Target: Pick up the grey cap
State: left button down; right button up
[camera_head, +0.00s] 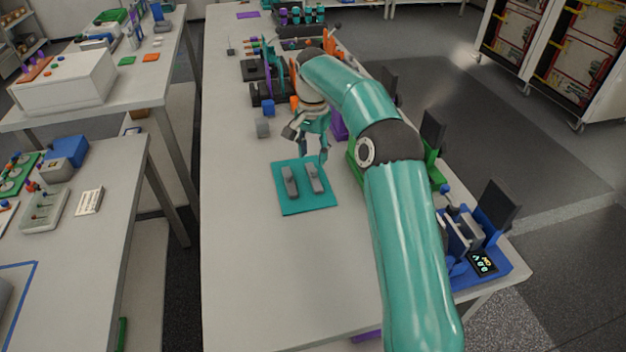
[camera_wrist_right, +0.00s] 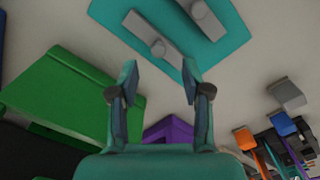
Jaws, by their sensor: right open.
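A small grey block (camera_head: 262,128), which looks like the grey cap, stands on the white table left of my right gripper (camera_head: 307,145). It also shows at the right in the right wrist view (camera_wrist_right: 287,95), off to the side of the fingers. My right gripper, also in the wrist view (camera_wrist_right: 160,78), is open with nothing between its fingers. It hangs above the table near the far edge of a teal mat (camera_head: 305,203). Two grey bar-shaped pieces lie on the mat, a left one (camera_head: 290,183) and a right one (camera_head: 314,178). My left gripper is out of view.
A blue block (camera_head: 268,107) and an orange block (camera_head: 294,104) stand just beyond the grey one. A green fixture (camera_wrist_right: 65,95) and a purple piece (camera_wrist_right: 168,132) are close to the gripper. A blue device (camera_head: 480,262) stands at the table's right edge.

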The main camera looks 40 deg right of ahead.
aim_at(313, 170)
jog(key=shift+s+f, duration=0.1)
jog(key=shift+f, duration=2.7)
grip_shut()
